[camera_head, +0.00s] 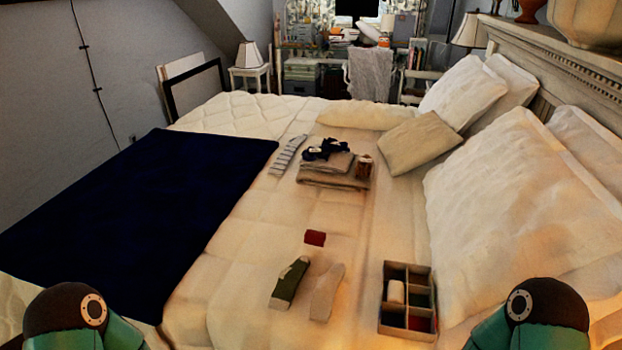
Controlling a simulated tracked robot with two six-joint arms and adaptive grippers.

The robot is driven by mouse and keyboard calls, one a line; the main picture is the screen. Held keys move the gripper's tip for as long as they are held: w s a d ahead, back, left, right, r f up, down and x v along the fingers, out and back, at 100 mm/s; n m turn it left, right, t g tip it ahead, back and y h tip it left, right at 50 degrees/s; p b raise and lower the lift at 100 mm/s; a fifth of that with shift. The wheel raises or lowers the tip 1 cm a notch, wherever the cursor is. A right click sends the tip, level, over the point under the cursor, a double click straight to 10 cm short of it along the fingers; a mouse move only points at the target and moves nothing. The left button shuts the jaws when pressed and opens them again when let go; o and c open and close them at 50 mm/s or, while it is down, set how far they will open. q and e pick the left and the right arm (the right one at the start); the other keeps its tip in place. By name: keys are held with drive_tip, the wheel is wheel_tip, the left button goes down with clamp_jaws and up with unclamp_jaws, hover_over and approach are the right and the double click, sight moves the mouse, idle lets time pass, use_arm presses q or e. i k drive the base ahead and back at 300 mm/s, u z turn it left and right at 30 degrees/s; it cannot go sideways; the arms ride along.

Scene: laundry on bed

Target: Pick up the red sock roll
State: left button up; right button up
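A small dark red roll (315,238) lies on the cream bedspread near the middle of the bed, apart from the things around it. A divided box (386,327) with several compartments stands to its lower right. One compartment holds a cream roll (396,292). A dark red patch shows in the box's front right compartment, too small to tell what it is. Neither of my grippers is in view; only parts of my two arms show in the bottom corners.
A green sock (289,283) and a cream sock (327,292) lie flat below the red roll. Folded cloths (333,171) and a striped sock (287,156) lie farther back. A dark blue blanket (140,205) covers the left. Pillows (520,200) line the right. Bed around the roll is clear.

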sight(316, 238)
drive_tip(key=z, duration=0.75)
drive_tip(key=k, duration=1.5)
drive_tip(key=u, duration=0.7)
drive_tip(key=i, duration=1.7)
drive_tip(key=z, duration=0.05)
